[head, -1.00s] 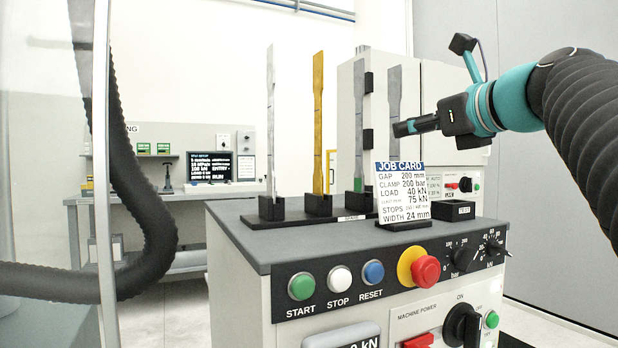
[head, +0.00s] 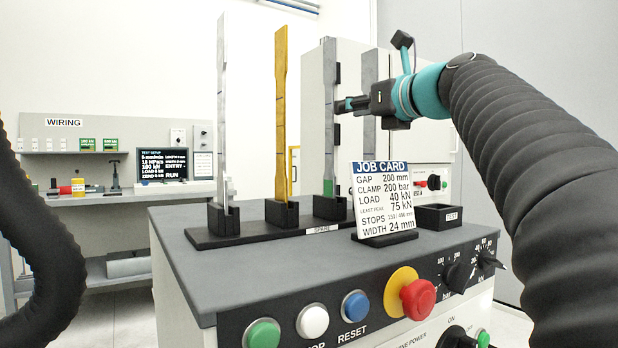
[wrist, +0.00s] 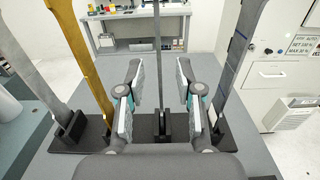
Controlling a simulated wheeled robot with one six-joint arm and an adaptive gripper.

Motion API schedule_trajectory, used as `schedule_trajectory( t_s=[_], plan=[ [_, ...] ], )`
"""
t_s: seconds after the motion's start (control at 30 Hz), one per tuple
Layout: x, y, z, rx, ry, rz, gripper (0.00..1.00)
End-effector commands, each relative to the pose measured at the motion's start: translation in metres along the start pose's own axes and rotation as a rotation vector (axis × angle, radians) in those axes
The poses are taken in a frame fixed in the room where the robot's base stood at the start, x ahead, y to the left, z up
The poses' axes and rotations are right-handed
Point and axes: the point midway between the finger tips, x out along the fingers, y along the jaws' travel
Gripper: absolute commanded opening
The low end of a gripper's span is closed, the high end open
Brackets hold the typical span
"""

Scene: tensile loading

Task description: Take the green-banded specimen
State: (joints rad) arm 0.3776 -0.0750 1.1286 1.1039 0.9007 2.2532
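The green-banded specimen (head: 329,110) is a grey upright bar with a green band low down, third from the left in the head view, in a black holder (head: 331,207). In the wrist view this specimen (wrist: 158,60) is a thin dark upright strip between my finger pads, its foot in a slotted black block. My gripper (head: 343,105) is open, its tips at the bar's upper half, level with it. In the wrist view my gripper (wrist: 160,75) has clear gaps on both sides of the strip. I cannot tell how deep the bar sits between the pads.
A grey specimen (head: 222,100) and a yellow one (head: 281,110) stand to the left. Another grey specimen (wrist: 243,45) stands close to the right. The job card (head: 384,198) stands in front, beside a small black tray (head: 438,217). Buttons line the console's front.

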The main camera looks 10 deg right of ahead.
Motion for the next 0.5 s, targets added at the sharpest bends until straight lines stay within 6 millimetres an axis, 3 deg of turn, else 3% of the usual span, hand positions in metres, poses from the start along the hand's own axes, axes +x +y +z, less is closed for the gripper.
schedule_trajectory(
  t_s=[0.5],
  plan=[
    [0.043,0.000,-0.002,0.000,0.002,-0.001,0.35]
  ],
)
